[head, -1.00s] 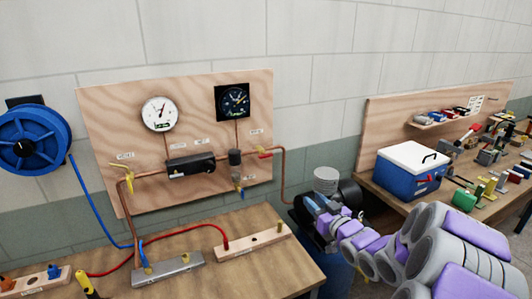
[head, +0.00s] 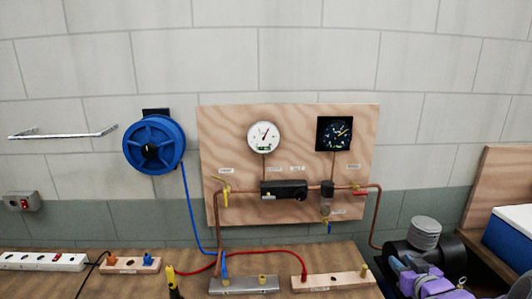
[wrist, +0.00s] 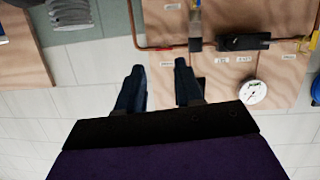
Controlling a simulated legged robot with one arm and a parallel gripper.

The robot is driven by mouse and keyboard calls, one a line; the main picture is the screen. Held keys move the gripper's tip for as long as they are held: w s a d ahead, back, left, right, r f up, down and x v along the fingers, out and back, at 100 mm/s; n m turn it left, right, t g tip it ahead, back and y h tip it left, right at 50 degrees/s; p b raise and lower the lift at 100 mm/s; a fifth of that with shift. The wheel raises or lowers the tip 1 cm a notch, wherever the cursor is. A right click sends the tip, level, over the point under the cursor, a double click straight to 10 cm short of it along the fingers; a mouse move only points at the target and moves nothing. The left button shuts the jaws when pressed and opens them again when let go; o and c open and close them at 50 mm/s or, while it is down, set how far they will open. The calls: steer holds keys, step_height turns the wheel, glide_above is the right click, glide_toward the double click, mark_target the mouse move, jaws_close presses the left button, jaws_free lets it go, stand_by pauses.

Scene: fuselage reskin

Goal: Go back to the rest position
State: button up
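My gripper (wrist: 158,82) shows in the wrist view with its two dark fingers spread apart and nothing between them. That view is upside down. Beyond the fingers are the wall, the plywood gauge panel (wrist: 225,72), its white gauge (wrist: 252,92) and copper pipe. In the head view, part of my purple and grey arm shows at the bottom right corner, beside a dark machine with a grey ribbed cap (head: 425,232). The fingertips cannot be made out there.
In the head view, the gauge panel (head: 235,125) and blue hose reel (head: 153,146) are on the wall. The wooden bench (head: 330,255) below carries a metal manifold (head: 243,285), wooden block (head: 333,281) and power strip (head: 40,261). A blue-and-white box (head: 508,240) stands at right.

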steer(key=s+a+g, duration=0.5)
steer(key=s+a, duration=0.3)
steer(key=s, duration=0.4)
steer(key=s+a+g, duration=0.6)
steer(key=s+a, duration=0.3)
steer(key=s, duration=0.4)
steer(key=s+a+g, duration=0.5)
steer(key=s+a, duration=0.3)
steer(key=s, duration=0.5)
steer(key=shift+a+f+y, duration=0.2)
steer(key=shift+f+y, duration=0.1)
steer(key=shift+y, duration=0.1)
